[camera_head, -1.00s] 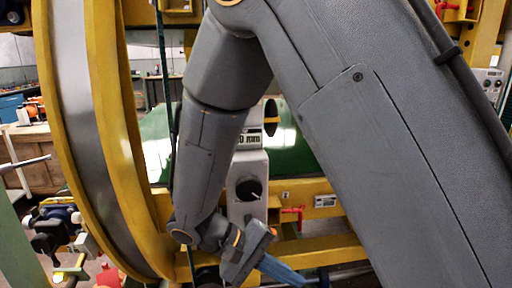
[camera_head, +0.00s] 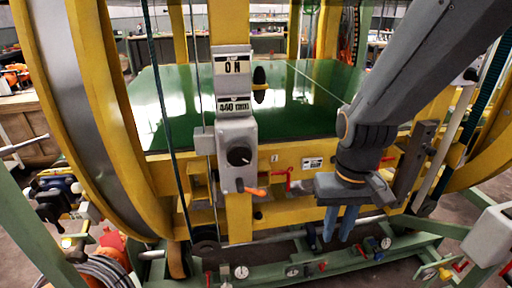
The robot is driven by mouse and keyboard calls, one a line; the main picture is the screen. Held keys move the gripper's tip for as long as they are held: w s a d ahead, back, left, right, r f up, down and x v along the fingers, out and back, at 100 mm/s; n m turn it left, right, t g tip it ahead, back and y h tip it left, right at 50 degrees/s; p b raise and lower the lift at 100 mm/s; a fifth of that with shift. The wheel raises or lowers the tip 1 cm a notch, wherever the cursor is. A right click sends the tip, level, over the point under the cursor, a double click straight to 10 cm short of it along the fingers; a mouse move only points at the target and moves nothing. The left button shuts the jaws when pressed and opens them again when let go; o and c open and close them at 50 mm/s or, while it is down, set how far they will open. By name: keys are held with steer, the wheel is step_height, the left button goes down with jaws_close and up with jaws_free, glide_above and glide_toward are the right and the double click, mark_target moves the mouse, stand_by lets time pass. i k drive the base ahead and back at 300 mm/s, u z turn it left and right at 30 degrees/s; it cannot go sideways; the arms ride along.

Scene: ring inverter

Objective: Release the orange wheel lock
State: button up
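My gripper (camera_head: 337,236) hangs at the right of the middle with its two blue fingers pointing down. A narrow gap shows between the fingers and I see nothing held in it. It is in front of the yellow frame's lower beam. A small orange lever (camera_head: 254,191) sticks out to the right from the bottom of the grey control box, left of my gripper and apart from it. An orange-brown piece (camera_head: 177,260) stands by the foot of the large ring. I cannot tell for certain which of these is the wheel lock.
The grey control box (camera_head: 237,150) carries a black knob and an "ON" sign. The large yellow ring (camera_head: 92,110) curves down the left. A green panel (camera_head: 300,95) lies behind. A green base beam (camera_head: 300,262) with gauges runs along the bottom. A red handle (camera_head: 289,177) sits on the frame.

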mark_target(241, 187)
steer(key=k, duration=1.05)
steer(key=z, duration=0.75)
steer(key=i, duration=1)
steer(key=u, duration=0.6)
